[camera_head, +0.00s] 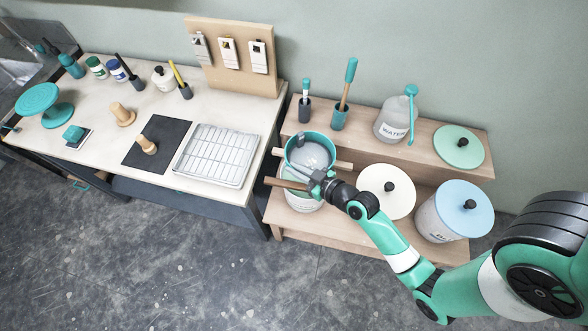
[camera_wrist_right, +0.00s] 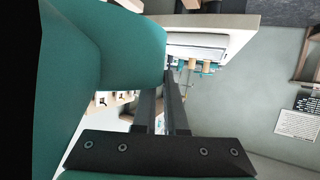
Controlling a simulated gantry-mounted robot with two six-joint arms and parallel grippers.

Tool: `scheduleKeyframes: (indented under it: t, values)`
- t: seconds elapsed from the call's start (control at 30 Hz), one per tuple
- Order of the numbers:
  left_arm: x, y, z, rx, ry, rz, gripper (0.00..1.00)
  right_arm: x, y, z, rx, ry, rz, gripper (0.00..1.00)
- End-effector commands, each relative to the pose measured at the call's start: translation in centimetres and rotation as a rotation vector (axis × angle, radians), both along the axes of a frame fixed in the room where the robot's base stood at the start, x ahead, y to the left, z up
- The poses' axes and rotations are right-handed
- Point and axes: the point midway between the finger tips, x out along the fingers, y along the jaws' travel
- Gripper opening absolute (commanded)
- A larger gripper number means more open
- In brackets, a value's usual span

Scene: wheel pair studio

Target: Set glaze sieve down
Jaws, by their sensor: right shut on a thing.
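The glaze sieve (camera_head: 306,138) is a teal round bowl with a grey mesh bottom. It is over a pale bucket (camera_head: 300,203) on the low wooden shelf; the head view does not show clearly whether it touches anything below. Two wooden sticks, a front one (camera_head: 286,184) and a back one (camera_head: 343,166), lie beneath it. My right gripper (camera_head: 318,180) is shut on the sieve at its near side. In the right wrist view the sieve's teal wall (camera_wrist_right: 125,35) fills the upper left, beside the dark fingers (camera_wrist_right: 166,95). My left gripper is out of view.
A white-lidded bucket (camera_head: 376,203) and a blue-lidded bucket (camera_head: 440,222) stand right of the sieve, close to my right arm. Behind are a water jug (camera_head: 393,118), brush holders and a green lid (camera_head: 458,145). A worktable with a white ribbed tray (camera_head: 217,155) is left.

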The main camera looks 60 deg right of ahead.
Motion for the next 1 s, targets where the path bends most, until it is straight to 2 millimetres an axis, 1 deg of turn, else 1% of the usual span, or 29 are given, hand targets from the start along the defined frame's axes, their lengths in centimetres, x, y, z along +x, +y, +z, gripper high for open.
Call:
scheduleKeyframes:
  t: [0.03,0.3,0.47,0.6,1.0]
  values:
    - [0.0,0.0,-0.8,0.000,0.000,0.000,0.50,0.0,0.0,-0.7,-0.001,-0.001,0.000,0.00]
    - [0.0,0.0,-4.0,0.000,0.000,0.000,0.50,0.0,0.0,-4.3,-0.001,-0.001,0.001,0.00]
    - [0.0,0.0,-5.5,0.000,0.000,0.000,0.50,0.0,0.0,-5.9,-0.001,-0.001,0.000,0.00]
    - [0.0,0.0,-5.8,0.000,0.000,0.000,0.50,0.0,0.0,-6.3,-0.002,-0.002,0.001,0.00]
    - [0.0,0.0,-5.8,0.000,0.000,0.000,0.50,0.0,0.0,-6.3,-0.001,-0.002,0.000,0.00]
